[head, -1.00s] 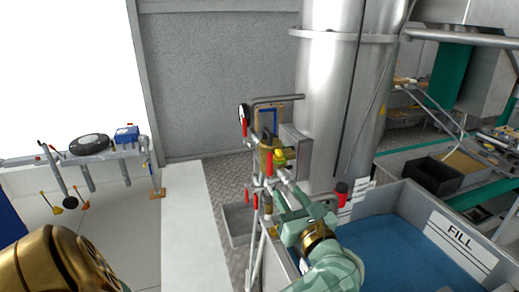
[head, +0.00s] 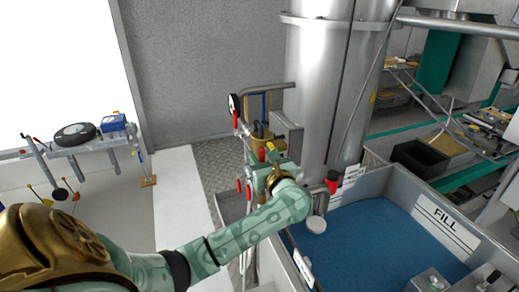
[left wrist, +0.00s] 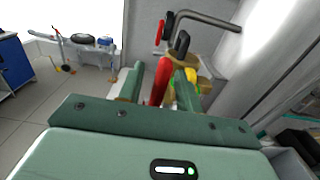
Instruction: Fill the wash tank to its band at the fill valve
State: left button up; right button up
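The wash tank (head: 387,178) is a grey basin with a flat blue surface inside and a FILL sign (head: 444,217) on its far wall. I cannot make out a band. Pipework with red handles stands left of the steel column. My left gripper (head: 262,176) is at this pipework, partly hidden behind its own wrist. In the left wrist view its two fingers (left wrist: 158,90) are apart, with a red handle (left wrist: 160,82) showing in the gap. Contact cannot be told. A yellow part (left wrist: 193,82) lies just beyond the right finger. My right gripper is not in view.
A steel column (head: 325,90) rises behind the tank. Another red handle (head: 333,180) is at the tank's back left corner. A white round piece (head: 316,225) sits near the tank's left edge. A shelf with a black disc (head: 75,134) and blue box (head: 113,123) is at left.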

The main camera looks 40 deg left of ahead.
pick_arm(q)
jog(key=shift+x, duration=0.85)
jog(key=shift+s, duration=0.1)
grip_shut()
jog(key=y+b, duration=0.1)
jog(key=b, duration=0.2)
jog(key=d+t+b, duration=0.1)
jog(key=b, duration=0.1)
jog(key=shift+s+d+f+y+b, duration=0.15)
jog(key=shift+s+f+y+b, duration=0.15)
jog(key=shift+y+b, duration=0.1)
jog(key=shift+d+r+y+b, duration=0.15)
jog(key=shift+r+y+b, duration=0.1)
jog(key=shift+y+b, duration=0.2)
jog(key=shift+r, duration=0.15)
grip_release()
